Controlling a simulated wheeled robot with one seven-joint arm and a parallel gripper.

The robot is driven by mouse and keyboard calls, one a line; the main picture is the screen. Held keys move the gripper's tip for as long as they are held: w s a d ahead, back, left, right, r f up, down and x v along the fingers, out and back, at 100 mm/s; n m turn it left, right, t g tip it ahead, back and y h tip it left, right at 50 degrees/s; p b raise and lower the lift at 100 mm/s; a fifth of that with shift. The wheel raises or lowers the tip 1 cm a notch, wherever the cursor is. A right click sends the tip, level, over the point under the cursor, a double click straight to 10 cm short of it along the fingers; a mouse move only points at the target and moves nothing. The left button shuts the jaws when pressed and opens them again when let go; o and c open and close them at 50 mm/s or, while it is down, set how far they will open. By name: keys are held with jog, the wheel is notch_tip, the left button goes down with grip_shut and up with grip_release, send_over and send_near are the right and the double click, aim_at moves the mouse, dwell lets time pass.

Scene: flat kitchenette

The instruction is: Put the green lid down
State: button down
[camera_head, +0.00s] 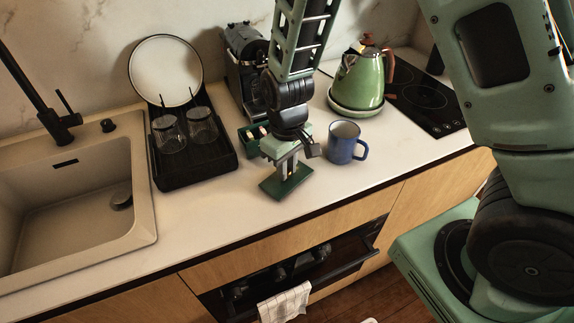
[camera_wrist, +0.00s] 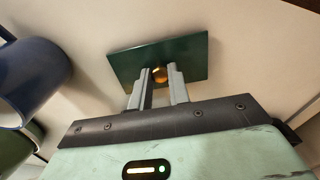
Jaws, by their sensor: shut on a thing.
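The green lid (camera_head: 283,184) is a flat dark green rectangle with a small brass knob, near the counter's front edge. In the wrist view the lid (camera_wrist: 190,52) lies beyond my fingertips, with its knob (camera_wrist: 160,74) between them. My gripper (camera_head: 288,172) is shut on the knob and points down at the counter. The lid looks roughly level and very close to the countertop; I cannot tell whether it touches it. A green box (camera_head: 251,137) with small items inside stands behind my gripper, partly hidden by it.
A blue mug (camera_head: 342,145) stands close to the right of my gripper. A black dish rack (camera_head: 200,166) with two glasses stands to the left, beside the sink (camera_head: 75,215). A coffee machine and a green kettle (camera_head: 358,82) stand behind. The counter left of the lid is clear.

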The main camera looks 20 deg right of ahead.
jog(key=shift+f, duration=0.2)
jog(key=c, duration=1.3)
grip_release()
jog(key=shift+r, duration=0.1)
notch_tip(320, 180, up, 12)
jog(key=s+a+r+n, duration=0.1)
jog(key=s+a, duration=0.1)
jog(key=s, duration=0.4)
jog(key=s+a+r+n, duration=0.1)
jog(key=s+a, duration=0.1)
jog(key=s, duration=0.5)
jog(key=s+a+r+n, duration=0.1)
jog(key=s+a, duration=0.1)
jog(key=s, duration=0.5)
jog(key=shift+a+y, duration=0.15)
jog(key=shift+y, duration=0.15)
